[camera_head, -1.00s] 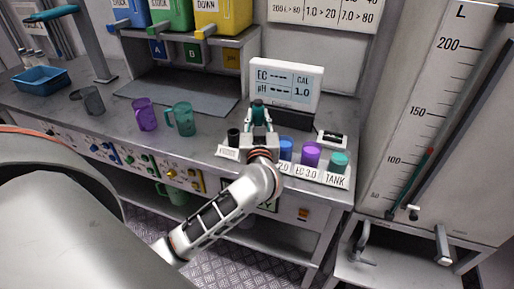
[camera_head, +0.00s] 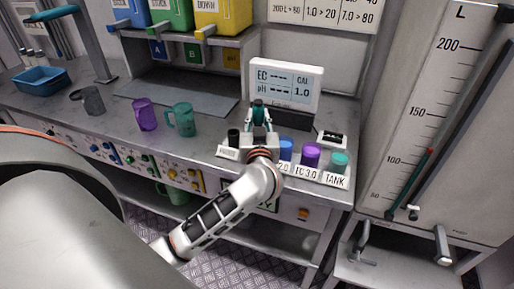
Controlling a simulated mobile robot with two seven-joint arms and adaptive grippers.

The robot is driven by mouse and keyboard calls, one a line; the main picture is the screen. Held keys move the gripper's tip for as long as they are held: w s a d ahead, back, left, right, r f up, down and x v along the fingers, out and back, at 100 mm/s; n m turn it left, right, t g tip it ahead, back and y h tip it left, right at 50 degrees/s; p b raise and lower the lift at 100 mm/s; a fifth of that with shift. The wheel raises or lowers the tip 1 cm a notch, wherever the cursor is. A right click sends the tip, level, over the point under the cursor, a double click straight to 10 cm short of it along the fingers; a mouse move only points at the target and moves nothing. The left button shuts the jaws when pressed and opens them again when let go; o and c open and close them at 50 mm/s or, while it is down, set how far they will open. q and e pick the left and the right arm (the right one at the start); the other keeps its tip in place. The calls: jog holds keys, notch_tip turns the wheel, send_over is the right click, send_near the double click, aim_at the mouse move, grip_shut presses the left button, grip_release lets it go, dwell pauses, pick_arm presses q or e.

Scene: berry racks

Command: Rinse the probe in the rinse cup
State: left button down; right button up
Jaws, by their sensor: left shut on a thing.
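My left gripper (camera_head: 259,128) is over the row of cups in front of the meter. It is shut on the probe (camera_head: 259,108), whose teal top shows above the fingers. The probe's lower end is hidden behind the gripper. A black cup (camera_head: 233,137) stands just left of the gripper, behind a label that I cannot read for certain, perhaps the rinse cup. The meter (camera_head: 285,88) shows dashes for EC and pH, with "CAL 1.0" beside them. My right gripper is not in view.
A blue cup (camera_head: 286,148), a purple cup (camera_head: 311,155) and a teal cup (camera_head: 339,162) stand right of the gripper. A purple mug (camera_head: 145,114) and a teal mug (camera_head: 184,120) stand to the left. A tall gauge tank (camera_head: 425,110) is at the right.

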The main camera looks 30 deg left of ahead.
aim_at(258, 111)
pick_arm(q)
jog(key=shift+r+p, duration=1.6)
jog(key=shift+p, duration=0.6)
jog(key=shift+r, duration=2.85)
